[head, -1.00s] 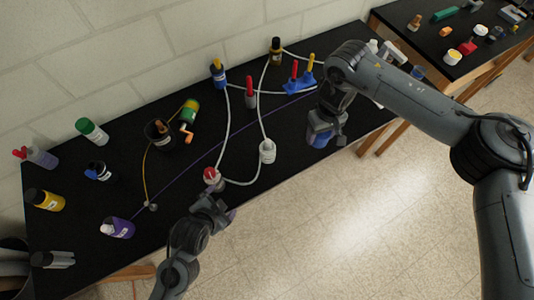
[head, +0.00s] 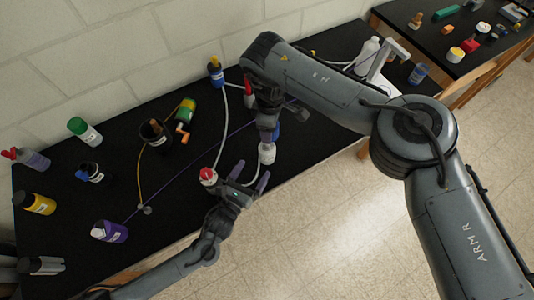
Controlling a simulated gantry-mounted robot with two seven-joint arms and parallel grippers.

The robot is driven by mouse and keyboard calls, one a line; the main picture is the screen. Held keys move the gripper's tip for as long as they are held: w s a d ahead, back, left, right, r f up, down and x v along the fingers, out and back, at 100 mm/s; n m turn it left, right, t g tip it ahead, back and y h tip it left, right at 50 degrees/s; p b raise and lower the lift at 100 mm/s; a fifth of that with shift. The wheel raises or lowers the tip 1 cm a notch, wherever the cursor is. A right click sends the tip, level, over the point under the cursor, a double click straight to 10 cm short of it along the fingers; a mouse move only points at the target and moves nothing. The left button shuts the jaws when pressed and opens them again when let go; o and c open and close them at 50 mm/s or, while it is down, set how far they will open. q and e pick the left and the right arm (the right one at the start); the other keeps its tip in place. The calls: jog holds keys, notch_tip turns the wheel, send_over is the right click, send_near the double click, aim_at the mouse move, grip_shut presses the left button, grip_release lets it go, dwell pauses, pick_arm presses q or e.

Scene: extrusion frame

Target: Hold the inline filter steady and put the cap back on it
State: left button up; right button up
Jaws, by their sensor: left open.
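The inline filter (head: 267,153) is the small white cylinder near the table's front edge, with a pale tube joined to it. My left gripper (head: 253,177) is open just in front of and below it, fingers spread towards it and apart from it. My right gripper (head: 269,134) points down just above and behind the filter and partly covers its top. A blue piece, which looks like the cap (head: 277,130), shows at the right gripper's fingers and seems held there. Whether it touches the filter is hidden.
A red-topped white fitting (head: 208,176) stands left of my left gripper. A blue bottle with a yellow top (head: 215,71), a dark cup (head: 155,133) and several bottles stand further left. A white bottle (head: 367,55) stands at the back right. Thin tubes cross the table.

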pick_arm(q)
jog(key=shift+a+f+m+h, duration=0.1)
jog(key=shift+m+h, duration=0.3)
jog(key=shift+m, duration=0.5)
pick_arm(e)
jog(key=shift+a, duration=0.35)
pick_arm(q)
jog(key=shift+w, duration=0.15)
jog(key=x, duration=1.1)
jog(key=shift+w+d, duration=0.25)
jog(key=shift+w, duration=0.1)
jog(key=c, duration=1.5)
pick_arm(e)
send_over(267, 152)
jog(key=w, duration=0.2)
jog(key=shift+w+f, duration=0.2)
jog(key=shift+f, duration=2.25)
jog(key=shift+f, duration=0.15)
jog(key=shift+f, duration=0.75)
jog(key=shift+f, duration=0.6)
